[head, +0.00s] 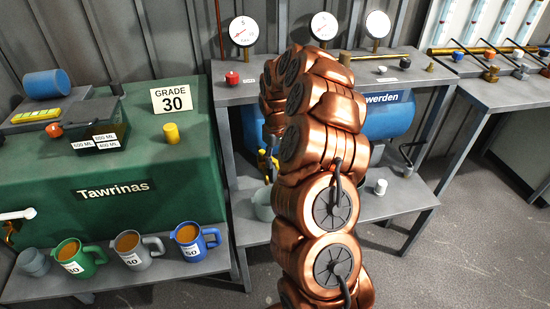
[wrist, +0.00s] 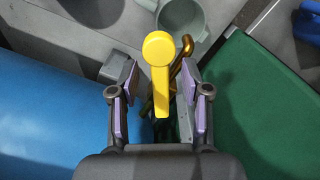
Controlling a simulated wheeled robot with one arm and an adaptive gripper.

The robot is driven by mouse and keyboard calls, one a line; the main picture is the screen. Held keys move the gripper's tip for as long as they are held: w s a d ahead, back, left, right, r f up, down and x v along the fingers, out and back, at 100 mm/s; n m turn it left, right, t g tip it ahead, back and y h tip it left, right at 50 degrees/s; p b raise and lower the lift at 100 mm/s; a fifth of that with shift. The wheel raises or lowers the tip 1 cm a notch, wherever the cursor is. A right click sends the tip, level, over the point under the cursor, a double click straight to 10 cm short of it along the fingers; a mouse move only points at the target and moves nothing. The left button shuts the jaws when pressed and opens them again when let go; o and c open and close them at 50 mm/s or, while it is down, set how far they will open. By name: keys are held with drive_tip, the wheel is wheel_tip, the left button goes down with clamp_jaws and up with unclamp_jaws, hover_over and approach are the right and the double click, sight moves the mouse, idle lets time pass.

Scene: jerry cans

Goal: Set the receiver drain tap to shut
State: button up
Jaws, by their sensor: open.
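A yellow tap handle (wrist: 161,75), a lever with a round end, shows in the middle of the wrist view. I take it for the receiver drain tap; a small part of it shows in the head view (head: 267,165). A brass pipe (wrist: 188,68) is just to its right. My gripper (wrist: 161,84) is open, with one purple-padded finger on each side of the handle and a visible gap to both. The blue receiver tank (head: 390,118), labelled with "werden" visible, is partly behind my arm.
A grey-green cup (wrist: 184,20) stands beyond the handle on the grey shelf; it also shows in the head view (head: 263,204). The green Tawrinas cabinet (head: 180,205) is close on the left. Several gauges stand above the bench (head: 235,94). A white cup (head: 380,187) is on the lower shelf.

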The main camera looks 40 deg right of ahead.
drive_tip(key=shift+f, duration=0.1)
clamp_jaws()
idle(0.3)
idle(0.4)
